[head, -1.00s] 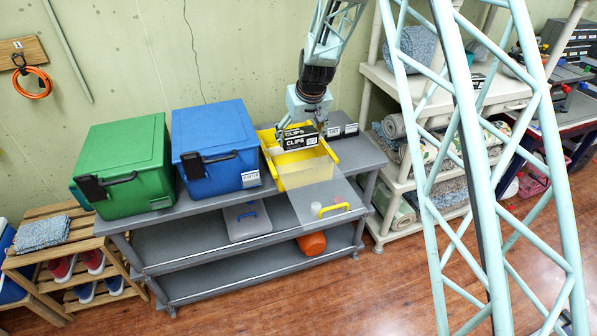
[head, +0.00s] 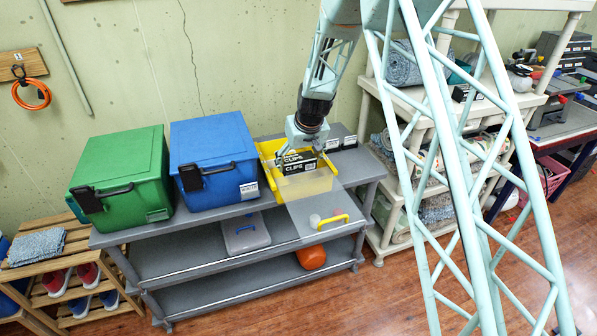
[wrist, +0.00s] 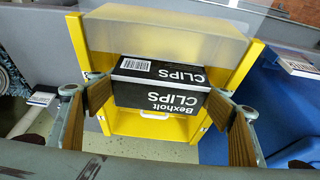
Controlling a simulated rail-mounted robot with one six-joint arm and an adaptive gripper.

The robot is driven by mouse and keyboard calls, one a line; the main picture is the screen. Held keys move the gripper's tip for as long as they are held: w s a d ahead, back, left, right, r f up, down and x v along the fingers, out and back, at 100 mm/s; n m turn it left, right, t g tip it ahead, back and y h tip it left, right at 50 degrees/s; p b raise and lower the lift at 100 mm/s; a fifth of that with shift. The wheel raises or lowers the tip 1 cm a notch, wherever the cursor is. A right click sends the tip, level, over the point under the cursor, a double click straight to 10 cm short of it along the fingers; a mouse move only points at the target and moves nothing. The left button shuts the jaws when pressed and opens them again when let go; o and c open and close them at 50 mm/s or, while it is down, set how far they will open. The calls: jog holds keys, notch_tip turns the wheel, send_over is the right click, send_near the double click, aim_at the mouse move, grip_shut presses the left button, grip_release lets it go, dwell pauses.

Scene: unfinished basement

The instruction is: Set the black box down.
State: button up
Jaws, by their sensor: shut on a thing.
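The black box (head: 298,162), with white CLIPS lettering, is between the fingers of my gripper (head: 302,153). In the wrist view the box (wrist: 160,88) is held at its two ends by the tan-padded fingers of my gripper (wrist: 162,92). It is in the mouth of a yellow bin (head: 265,150) on the shelf top, its wall also showing in the wrist view (wrist: 77,42). Whether the box's underside touches the bin floor is hidden.
A blue lidded box (head: 213,150) stands close left of the bin, with a green one (head: 118,175) beyond. Small black boxes (head: 340,138) stand right of the bin. The grey shelf top (head: 360,168) has free room at its right end.

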aim_at(299, 169)
jog(key=shift+f+b, duration=0.45)
jog(key=shift+f, duration=1.4)
jog(key=shift+f+b, duration=0.6)
jog(key=shift+b, duration=0.1)
jog(key=o, duration=0.9)
jog(key=shift+r+p, duration=0.3)
jog(key=shift+p, duration=0.05)
jog(key=shift+s+r+p, duration=0.1)
jog(key=shift+r+p, duration=0.4)
jog(key=shift+r, duration=0.15)
jog(key=shift+p+v, duration=0.8)
jog(key=shift+v, duration=4.85)
